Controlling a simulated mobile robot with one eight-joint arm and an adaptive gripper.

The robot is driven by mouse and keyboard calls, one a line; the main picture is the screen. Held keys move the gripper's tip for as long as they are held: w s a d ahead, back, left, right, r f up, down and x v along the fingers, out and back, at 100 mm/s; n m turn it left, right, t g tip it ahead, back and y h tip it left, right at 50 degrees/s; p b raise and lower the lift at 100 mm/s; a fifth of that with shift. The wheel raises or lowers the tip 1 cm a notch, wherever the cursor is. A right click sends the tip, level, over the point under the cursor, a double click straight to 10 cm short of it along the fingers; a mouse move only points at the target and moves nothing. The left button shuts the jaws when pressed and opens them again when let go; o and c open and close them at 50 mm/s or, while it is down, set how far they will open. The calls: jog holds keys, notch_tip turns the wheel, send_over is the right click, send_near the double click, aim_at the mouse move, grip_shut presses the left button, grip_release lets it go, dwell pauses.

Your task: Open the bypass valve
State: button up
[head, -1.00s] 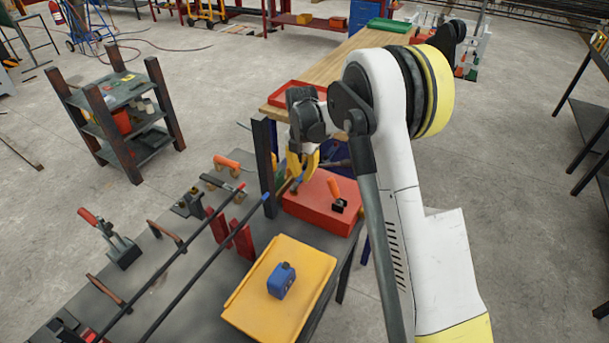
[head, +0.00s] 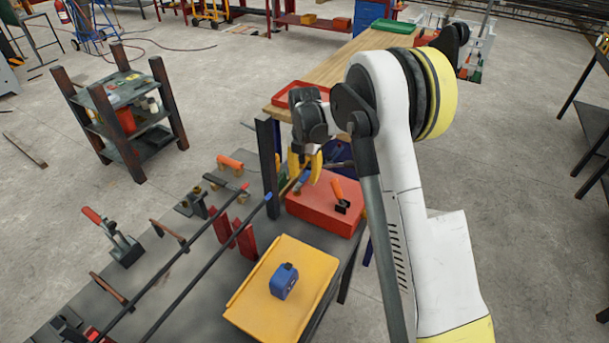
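My gripper (head: 304,168) has yellow fingers and points down beside a dark upright post, above the back edge of the red box. A small blue part (head: 302,182) shows just under the fingertips; I cannot tell what it belongs to or whether they touch it. The finger gap is too small to read. No part is clearly marked as the bypass valve. A brass fitting with an orange handle (head: 231,162) lies on the dark bench left of the post. Another orange-handled piece (head: 340,195) with a black base stands on the red box (head: 318,216).
Two long dark bars (head: 187,291) run across the dark bench (head: 201,302) past red supports. A yellow tray (head: 257,313) holds a blue device (head: 284,281). A dark post (head: 267,160) stands close left of the gripper. A wooden-topped table (head: 334,66) lies behind.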

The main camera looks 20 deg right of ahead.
aim_at(305, 177)
jog(key=shift+r, duration=0.1)
notch_tip(305, 177, up, 12)
dwell(0.4)
